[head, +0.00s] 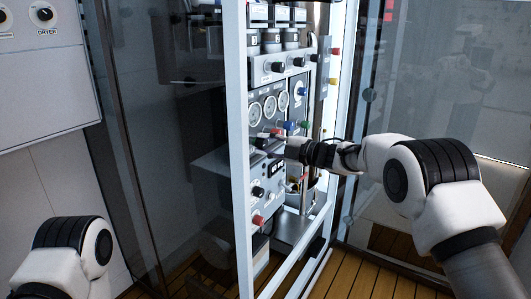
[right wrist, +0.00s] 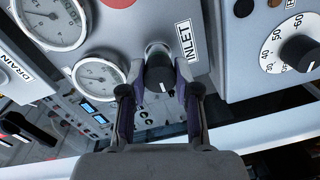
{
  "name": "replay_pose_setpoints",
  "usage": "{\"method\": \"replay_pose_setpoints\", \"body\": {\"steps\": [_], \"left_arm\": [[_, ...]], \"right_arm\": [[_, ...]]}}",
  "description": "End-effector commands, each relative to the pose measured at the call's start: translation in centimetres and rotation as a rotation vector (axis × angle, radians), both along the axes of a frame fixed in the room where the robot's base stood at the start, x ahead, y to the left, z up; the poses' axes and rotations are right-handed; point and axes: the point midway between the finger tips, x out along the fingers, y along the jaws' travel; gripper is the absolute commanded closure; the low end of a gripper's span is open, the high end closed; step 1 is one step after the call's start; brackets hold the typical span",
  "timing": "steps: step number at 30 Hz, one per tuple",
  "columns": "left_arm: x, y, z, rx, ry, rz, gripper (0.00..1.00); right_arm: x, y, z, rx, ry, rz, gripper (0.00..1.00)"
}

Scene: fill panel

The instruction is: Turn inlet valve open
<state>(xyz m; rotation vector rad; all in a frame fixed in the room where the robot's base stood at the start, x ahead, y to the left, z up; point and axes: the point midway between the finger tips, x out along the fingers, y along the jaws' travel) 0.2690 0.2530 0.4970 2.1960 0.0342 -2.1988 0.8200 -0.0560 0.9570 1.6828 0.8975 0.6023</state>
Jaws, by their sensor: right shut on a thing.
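The inlet valve knob (right wrist: 159,72) is black with a pale pointer line, beside a white label reading INLET (right wrist: 186,40) in the right wrist view. The right gripper (right wrist: 158,88) has one finger on each side of the knob and is shut on it. In the head view my right gripper (head: 290,149) reaches into the fill panel (head: 268,108) from the right, and the knob is hidden there. Of my left arm only a link shows at the lower left in the head view; its gripper is out of view.
Round gauges (right wrist: 54,22) lie left of the knob, and a dial marked with numbers (right wrist: 298,52) lies right. The pale cabinet frame post (head: 242,150) stands left of the panel. Glass doors (head: 430,130) flank it. Wooden floor (head: 345,270) lies below.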

Motion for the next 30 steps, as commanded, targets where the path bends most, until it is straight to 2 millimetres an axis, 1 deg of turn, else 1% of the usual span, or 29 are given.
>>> {"method": "replay_pose_setpoints", "body": {"steps": [1,14,30], "left_arm": [[0.0,0.0,-1.0,0.0,0.0,0.0,0.09],[0.0,0.0,-5.5,0.0,0.0,0.0,0.09],[0.0,0.0,-11.6,0.0,0.0,0.0,0.09]], "right_arm": [[-0.1,0.0,-0.9,-0.029,-0.03,0.003,1.0],[-0.1,0.1,-1.1,-0.27,-0.36,0.005,1.0],[-0.1,0.1,-1.4,-0.571,-0.774,0.007,1.0]]}}
